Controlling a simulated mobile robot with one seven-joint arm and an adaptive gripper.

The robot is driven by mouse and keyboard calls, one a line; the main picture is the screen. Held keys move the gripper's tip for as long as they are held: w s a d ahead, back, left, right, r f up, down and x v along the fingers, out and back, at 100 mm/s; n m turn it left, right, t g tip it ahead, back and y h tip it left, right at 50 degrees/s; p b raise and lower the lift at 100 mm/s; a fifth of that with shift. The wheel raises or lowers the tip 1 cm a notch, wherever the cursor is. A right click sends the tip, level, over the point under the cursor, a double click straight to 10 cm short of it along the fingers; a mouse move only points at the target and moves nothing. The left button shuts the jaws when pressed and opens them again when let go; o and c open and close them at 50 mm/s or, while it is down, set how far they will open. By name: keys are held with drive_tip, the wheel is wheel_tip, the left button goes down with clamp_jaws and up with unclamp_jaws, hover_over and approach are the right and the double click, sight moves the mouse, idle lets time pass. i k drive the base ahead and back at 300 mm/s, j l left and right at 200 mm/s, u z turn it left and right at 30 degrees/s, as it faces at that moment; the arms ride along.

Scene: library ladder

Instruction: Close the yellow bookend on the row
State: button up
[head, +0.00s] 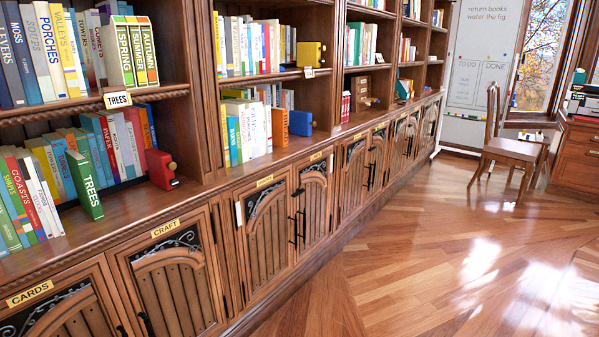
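The yellow bookend (311,54) stands on the upper shelf of the second bookcase bay, towards its right end, near a small white label on the shelf edge. It is a block with a small knob on its right side. A row of upright books (247,46) stands to its left on the same shelf. I cannot tell from this angle how wide any gap is between the last book and the bookend. My gripper is not in view.
A red bookend (162,169) and a blue bookend (301,122) stand on lower shelves. Below them are cabinet doors (268,232) with black handles. The wooden floor (440,230) is clear along the bookcase. A wooden chair (505,145) stands at the right, near a desk.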

sight(308, 54)
drive_tip(key=i+l+z, duration=0.25)
drive_tip(key=i, duration=0.4)
drive_tip(key=i+l+z, duration=0.15)
drive_tip(key=i+z, duration=0.15)
drive_tip(key=i, duration=0.35)
drive_tip(key=i+z, duration=0.1)
drive_tip(key=i, duration=2.35)
drive_tip(key=l, duration=0.1)
